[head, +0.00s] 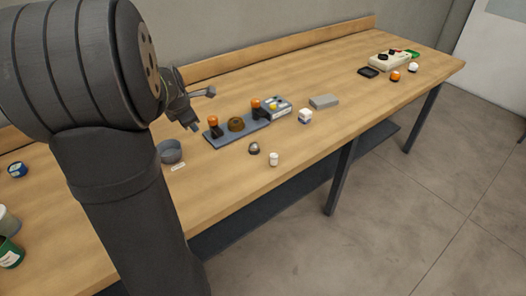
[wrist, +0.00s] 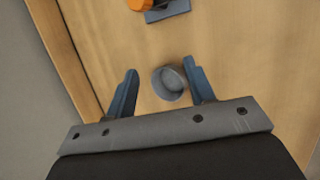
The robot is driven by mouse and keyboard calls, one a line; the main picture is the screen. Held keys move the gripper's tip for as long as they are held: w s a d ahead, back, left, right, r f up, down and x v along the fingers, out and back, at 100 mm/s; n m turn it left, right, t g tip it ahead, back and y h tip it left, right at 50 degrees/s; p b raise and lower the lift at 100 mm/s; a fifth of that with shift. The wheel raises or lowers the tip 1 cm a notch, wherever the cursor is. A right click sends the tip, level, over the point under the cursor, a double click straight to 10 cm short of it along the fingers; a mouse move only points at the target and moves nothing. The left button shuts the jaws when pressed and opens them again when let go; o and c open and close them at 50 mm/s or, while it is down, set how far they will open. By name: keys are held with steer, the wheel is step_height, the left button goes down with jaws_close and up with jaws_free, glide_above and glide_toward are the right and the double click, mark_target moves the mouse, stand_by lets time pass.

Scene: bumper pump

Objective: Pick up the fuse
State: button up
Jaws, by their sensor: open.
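I cannot surely tell which thing is the fuse. A small white cylinder (head: 274,158) with a darker top stands near the table's front edge, and a small dark grey domed piece (head: 254,148) sits to its left. Neither shows in the wrist view. My gripper (head: 200,108) is open and empty above the table, left of the dark panel with orange-topped posts. The dish stands lower, on the table.
The dark panel (head: 226,137) carries a brown coil. A low back rail (head: 280,47) bounds the wooden table (head: 345,140). Its middle right is clear.

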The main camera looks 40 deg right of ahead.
steer(key=s+d+m, duration=0.5)
steer(key=m, duration=0.2)
steer(key=m+g, duration=0.2)
steer(key=m, duration=1.9)
glide_toward(274, 156)
steer(key=shift+g, duration=0.3)
steer(key=x, duration=0.3)
steer(key=w+x, duration=0.1)
steer(key=x, duration=0.2)
steer(key=shift+d+r, duration=0.1)
steer(key=shift+r, duration=0.05)
steer(key=shift+s+a+x, duration=0.1)
steer(key=shift+x, duration=1.25)
steer(key=shift+s+a+x, duration=0.1)
steer(key=shift+s+x, duration=0.05)
steer(key=shift+x, duration=1.15)
steer(key=c, duration=1.1)
steer(key=shift+o, duration=0.2)
